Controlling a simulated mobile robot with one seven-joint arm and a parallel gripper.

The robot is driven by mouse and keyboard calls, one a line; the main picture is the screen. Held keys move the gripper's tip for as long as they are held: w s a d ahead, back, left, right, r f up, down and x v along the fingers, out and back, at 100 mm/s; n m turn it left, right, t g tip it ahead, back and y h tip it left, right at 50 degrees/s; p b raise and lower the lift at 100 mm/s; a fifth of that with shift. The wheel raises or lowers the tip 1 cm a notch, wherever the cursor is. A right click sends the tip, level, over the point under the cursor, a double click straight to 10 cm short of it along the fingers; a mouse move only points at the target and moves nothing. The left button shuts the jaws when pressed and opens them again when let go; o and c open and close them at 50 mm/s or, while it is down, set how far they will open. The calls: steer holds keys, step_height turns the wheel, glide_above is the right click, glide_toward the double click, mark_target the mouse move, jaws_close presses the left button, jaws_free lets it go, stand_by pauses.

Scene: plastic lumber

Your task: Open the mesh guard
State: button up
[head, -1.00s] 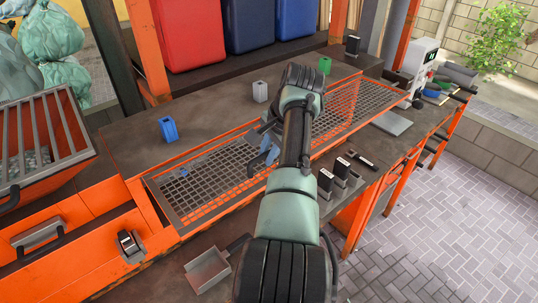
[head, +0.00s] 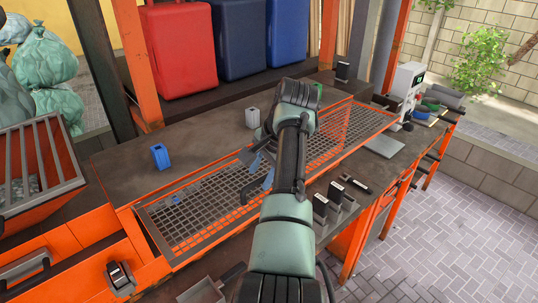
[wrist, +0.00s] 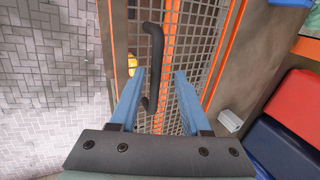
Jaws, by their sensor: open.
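The mesh guard (head: 205,215) is a dark wire grid in an orange frame, lying along the bench; it also fills the middle of the wrist view (wrist: 185,35). Its black bar handle (wrist: 157,60) is curved at the ends and shows in the wrist view between my finger lines. In the head view my arm hides part of the guard.
A blue block (head: 160,156) and a grey block (head: 252,117) stand on the bench behind the guard. Dark boxes (head: 335,192) stand at its front edge. Red (head: 180,45) and blue bins stand behind. An orange barred hopper (head: 35,170) is at left.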

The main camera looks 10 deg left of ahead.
steer(key=b+v, duration=0.3)
steer(key=v, duration=0.8)
steer(key=shift+b, duration=0.3)
steer(key=shift+a, duration=0.15)
steer(key=w+d+r+n+t+b, duration=0.1)
steer(key=w+d+r+n+t, duration=0.15)
steer(key=w+t, duration=0.3)
steer(key=s+d+r+n+t+h+b, duration=0.1)
steer(key=s+d+r+t+h, duration=0.15)
steer(key=r+t, duration=0.5)
steer(key=s+d+r+n+t, duration=0.1)
steer(key=s+r+t, duration=0.3)
steer(key=s, duration=0.4)
steer(key=s+d+r+n+t+b, duration=0.1)
steer(key=s+r+t, duration=0.2)
steer(key=s+r, duration=0.3)
steer(key=s+d+r+n+t+h+b, duration=0.1)
steer(key=s+r+t, duration=0.3)
steer(key=s, duration=0.7)
steer(key=shift+s+d+r+n+t, duration=0.15)
steer(key=shift+s+r+n+t, duration=0.15)
steer(key=shift+r+n, duration=0.35)
